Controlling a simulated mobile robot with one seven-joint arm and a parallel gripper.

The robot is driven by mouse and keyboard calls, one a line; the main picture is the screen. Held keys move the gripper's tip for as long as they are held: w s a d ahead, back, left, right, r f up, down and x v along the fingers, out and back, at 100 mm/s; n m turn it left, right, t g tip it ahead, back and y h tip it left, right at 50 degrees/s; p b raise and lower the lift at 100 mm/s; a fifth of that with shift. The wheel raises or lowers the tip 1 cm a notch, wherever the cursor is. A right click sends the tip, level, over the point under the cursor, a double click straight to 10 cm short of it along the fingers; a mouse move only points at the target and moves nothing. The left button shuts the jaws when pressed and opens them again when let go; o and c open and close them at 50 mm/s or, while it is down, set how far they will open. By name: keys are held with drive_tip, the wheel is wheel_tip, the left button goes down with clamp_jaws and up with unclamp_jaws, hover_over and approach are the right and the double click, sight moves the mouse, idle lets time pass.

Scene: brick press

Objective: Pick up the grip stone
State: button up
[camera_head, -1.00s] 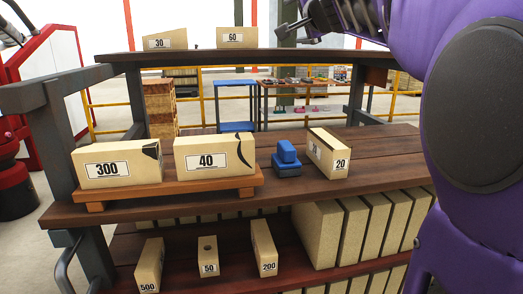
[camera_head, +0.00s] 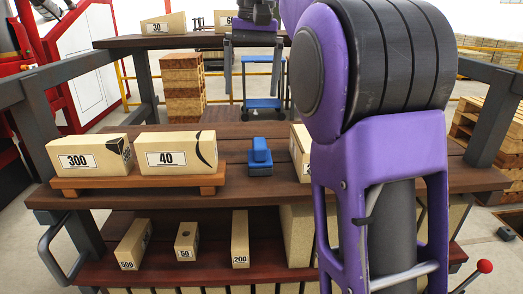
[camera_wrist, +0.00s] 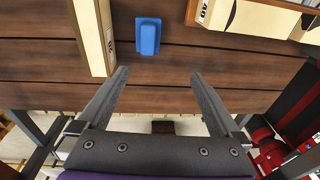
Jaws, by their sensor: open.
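The likely grip stone is a blue block (camera_head: 260,158) with a wide base and a narrower raised top. It stands upright on the dark wooden shelf, right of the block marked 40. In the wrist view the blue block (camera_wrist: 148,36) lies beyond my fingertips, a little left of the middle between them. My gripper (camera_head: 252,97) hangs with its fingers pointing down, above and apart from the blue block. In the wrist view my gripper (camera_wrist: 158,73) is open, with nothing between its fingers.
Blocks marked 300 (camera_head: 92,158) and 40 (camera_head: 178,152) sit on a low wooden stand (camera_head: 140,190) to the left. A tan block (camera_head: 298,150) stands close on the right, partly hidden by my arm. Blocks marked 30 and 60 stand on the upper shelf (camera_head: 190,42).

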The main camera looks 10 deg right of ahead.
sight(260, 142)
drive_tip(key=shift+g+h, duration=0.3)
drive_tip(key=shift+g, duration=0.3)
drive_tip(key=f, duration=0.4)
drive_tip(key=s+d+f+b, duration=0.1)
drive_tip(key=f, duration=0.3)
drive_tip(key=f+b, duration=0.1)
drive_tip(key=f, duration=0.2)
drive_tip(key=shift+s+d+f, duration=0.3)
drive_tip(key=shift+d+f, duration=0.05)
drive_tip(key=shift+f, duration=0.05)
drive_tip(key=f, duration=0.2)
drive_tip(key=w+f+b, duration=0.1)
drive_tip(key=f, duration=0.1)
drive_tip(key=shift+a, duration=0.1)
drive_tip(key=shift+f, duration=0.65)
drive_tip(key=c, duration=1.6)
drive_tip(key=shift+r, duration=0.1)
